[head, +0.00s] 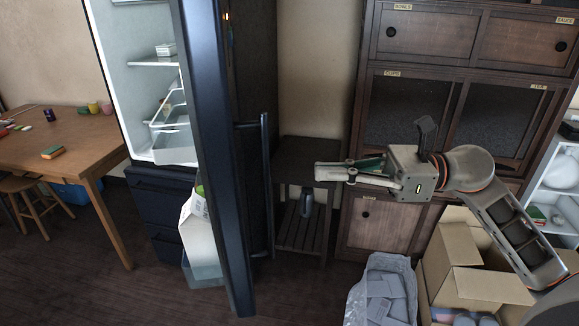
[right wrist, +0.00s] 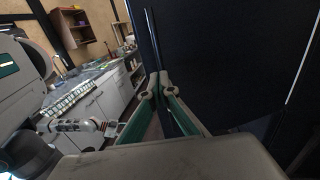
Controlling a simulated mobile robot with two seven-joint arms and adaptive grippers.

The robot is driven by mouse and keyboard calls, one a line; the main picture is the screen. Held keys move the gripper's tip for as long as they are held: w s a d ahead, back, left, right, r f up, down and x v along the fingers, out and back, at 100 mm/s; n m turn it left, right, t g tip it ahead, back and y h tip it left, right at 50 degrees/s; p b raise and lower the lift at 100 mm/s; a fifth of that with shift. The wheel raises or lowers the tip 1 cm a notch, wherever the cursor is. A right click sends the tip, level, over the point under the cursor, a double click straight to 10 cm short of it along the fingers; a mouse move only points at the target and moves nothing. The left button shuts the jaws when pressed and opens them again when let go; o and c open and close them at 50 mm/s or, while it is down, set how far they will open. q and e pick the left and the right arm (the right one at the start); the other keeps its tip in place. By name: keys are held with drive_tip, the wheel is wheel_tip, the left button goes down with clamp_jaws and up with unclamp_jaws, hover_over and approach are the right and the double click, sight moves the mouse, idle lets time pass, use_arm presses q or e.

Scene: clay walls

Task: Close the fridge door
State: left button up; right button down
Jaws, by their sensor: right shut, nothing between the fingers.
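The fridge door (head: 208,150) is dark blue and stands wide open, seen nearly edge-on in the head view. Its long vertical handle (head: 267,185) is on the door's right-hand face. The fridge's white interior (head: 115,60) shows to the left, with shelves and drawers. My right gripper (head: 317,172) is shut and empty, to the right of the handle and apart from it in the head view, pointing left. In the right wrist view its fingertips (right wrist: 155,82) meet in front of the dark door face (right wrist: 225,60). My left gripper is not seen in the head view.
A small dark side table (head: 310,148) stands behind the right gripper. A wooden cabinet (head: 360,85) is at the back right, with an open cardboard box (head: 470,285) and a grey bag (head: 383,295) before it. A wooden table (head: 65,150) stands left.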

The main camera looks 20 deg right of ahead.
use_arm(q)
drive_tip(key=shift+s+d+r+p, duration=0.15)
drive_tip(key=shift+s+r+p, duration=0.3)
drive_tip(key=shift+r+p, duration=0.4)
use_arm(e)
drive_tip(key=x, duration=0.7)
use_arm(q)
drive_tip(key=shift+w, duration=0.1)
use_arm(e)
drive_tip(key=shift+a, duration=0.15)
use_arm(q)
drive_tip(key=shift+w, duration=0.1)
use_arm(e)
drive_tip(key=shift+a, duration=0.15)
